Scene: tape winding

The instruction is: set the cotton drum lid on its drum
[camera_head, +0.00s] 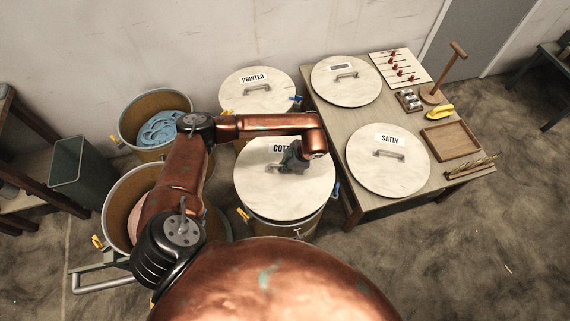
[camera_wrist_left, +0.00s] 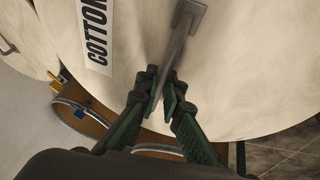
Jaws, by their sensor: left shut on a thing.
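The cotton drum lid (camera_head: 300,198) is a pale round disc with a bar handle and a label partly hidden by my arm in the head view. It lies over a drum (camera_head: 290,232) in the middle, roughly level. I cannot tell whether it touches the rim. My left gripper (camera_head: 284,166) is above the lid, shut on its handle. In the left wrist view the fingers (camera_wrist_left: 163,95) pinch the grey handle (camera_wrist_left: 178,45), and the COTTON label (camera_wrist_left: 96,35) shows beside it. My right gripper is not in view.
Two open drums stand left, one holding blue cloth (camera_head: 160,129). The PRINTED drum lid (camera_head: 250,98) is behind. A table (camera_head: 345,125) on the right carries the SATIN lid (camera_head: 388,175), another lid (camera_head: 346,80), a wooden tray (camera_head: 451,138) and small tools.

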